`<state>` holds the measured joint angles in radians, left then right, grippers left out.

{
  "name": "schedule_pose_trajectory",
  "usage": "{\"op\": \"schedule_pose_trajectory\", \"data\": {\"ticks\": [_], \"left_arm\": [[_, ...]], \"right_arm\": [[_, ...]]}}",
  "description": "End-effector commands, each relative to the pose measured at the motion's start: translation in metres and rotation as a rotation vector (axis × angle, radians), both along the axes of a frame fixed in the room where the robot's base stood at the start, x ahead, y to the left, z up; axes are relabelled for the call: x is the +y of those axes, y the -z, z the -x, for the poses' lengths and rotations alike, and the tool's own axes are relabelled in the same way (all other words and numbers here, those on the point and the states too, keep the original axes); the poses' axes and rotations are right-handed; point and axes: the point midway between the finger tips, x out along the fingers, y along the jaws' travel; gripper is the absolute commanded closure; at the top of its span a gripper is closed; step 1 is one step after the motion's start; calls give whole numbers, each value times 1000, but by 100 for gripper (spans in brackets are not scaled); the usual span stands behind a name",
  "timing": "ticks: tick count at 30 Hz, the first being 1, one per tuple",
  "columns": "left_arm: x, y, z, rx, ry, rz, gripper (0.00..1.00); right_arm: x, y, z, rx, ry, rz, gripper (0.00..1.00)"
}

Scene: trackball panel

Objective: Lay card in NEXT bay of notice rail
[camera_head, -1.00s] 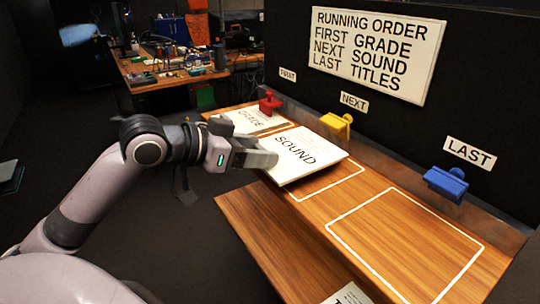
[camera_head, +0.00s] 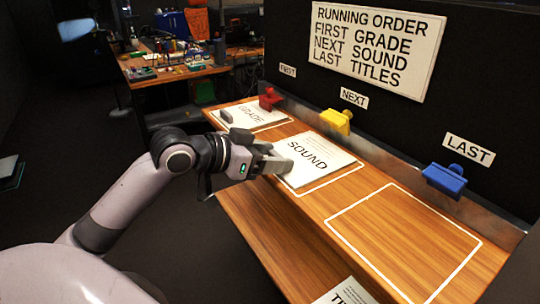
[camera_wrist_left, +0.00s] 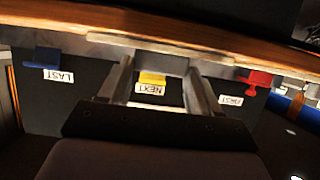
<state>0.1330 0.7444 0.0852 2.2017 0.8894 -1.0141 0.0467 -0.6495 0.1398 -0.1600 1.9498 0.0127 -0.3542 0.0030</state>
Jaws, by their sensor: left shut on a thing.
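The SOUND card (camera_head: 318,160) is white and lies about level over the NEXT bay (camera_head: 338,177), below the yellow clip (camera_head: 337,121). Part of the bay's white outline shows along the card's near right side. I cannot tell whether the card rests on the wood or is just above it. My left gripper (camera_head: 275,162) is shut on the card's near left edge. In the left wrist view, the picture is upside down and the two fingers (camera_wrist_left: 158,80) reach the card's thin edge (camera_wrist_left: 140,42). My right gripper is not in view.
The GRADE card (camera_head: 252,116) lies in the FIRST bay under the red clip (camera_head: 269,99). The LAST bay (camera_head: 385,270) is empty, near the blue clip (camera_head: 444,180). Another card (camera_head: 345,292) lies on the lower shelf (camera_head: 262,245). A running-order sign (camera_head: 375,45) hangs behind.

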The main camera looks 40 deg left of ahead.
Motion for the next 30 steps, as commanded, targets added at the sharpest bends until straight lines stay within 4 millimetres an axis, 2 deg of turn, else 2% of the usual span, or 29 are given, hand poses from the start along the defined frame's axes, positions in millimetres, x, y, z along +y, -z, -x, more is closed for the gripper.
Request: {"op": "schedule_pose_trajectory", "data": {"ticks": [1,2,3,4,16,30], "left_arm": [[0,3,0,1,0,0,68],[0,2,0,2,0,-1,31],[0,2,0,2,0,-1,18],[0,2,0,2,0,-1,12],[2,-2,3,1,-1,-1,12],[23,-24,55,4,0,-2,12]], "right_arm": [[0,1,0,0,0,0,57],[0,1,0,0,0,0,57],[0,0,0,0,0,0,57],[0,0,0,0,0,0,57],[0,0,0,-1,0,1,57],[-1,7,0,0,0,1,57]]}}
